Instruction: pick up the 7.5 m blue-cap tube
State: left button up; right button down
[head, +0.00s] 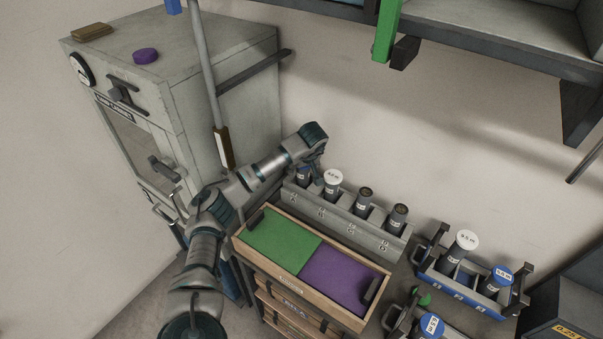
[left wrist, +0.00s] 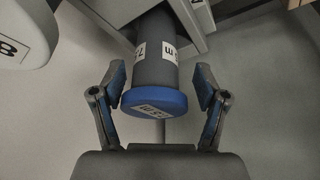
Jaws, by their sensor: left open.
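The blue-cap tube (left wrist: 154,98) hangs into the middle of the left wrist view, a dark grey cylinder with a white label on its cap and another on its body. The labels appear to read 7.5 m. My left gripper (left wrist: 159,98) is open, with one finger on each side of the blue cap and a gap on both sides. In the head view this tube (head: 304,174) stands in the leftmost slot of the grey rack (head: 345,222), partly hidden by my left gripper (head: 318,172). My right gripper is not in view.
A white-cap tube (head: 333,180) stands right beside it, then two dark tubes. A blue carrier (head: 470,296) at the right holds white- and blue-cap tubes. A wooden tray with a green panel (head: 283,240) lies in front. A grey cabinet (head: 225,80) stands left.

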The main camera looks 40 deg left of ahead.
pick_arm(q)
jog(key=x, duration=0.2)
jog(key=shift+w+d+f, duration=0.1)
jog(key=shift+d+f, duration=0.05)
jog(key=shift+f, duration=0.2)
jog(key=shift+d+r, duration=0.15)
jog(key=shift+d, duration=0.15)
jog(key=shift+d+r, duration=0.1)
jog(key=shift+d, duration=0.05)
jog(key=shift+c, duration=0.5)
jog(key=c, duration=1.2)
jog(key=shift+a+f, duration=0.2)
jog(key=shift+a, duration=0.25)
grip_shut()
jog(key=shift+r, duration=0.1)
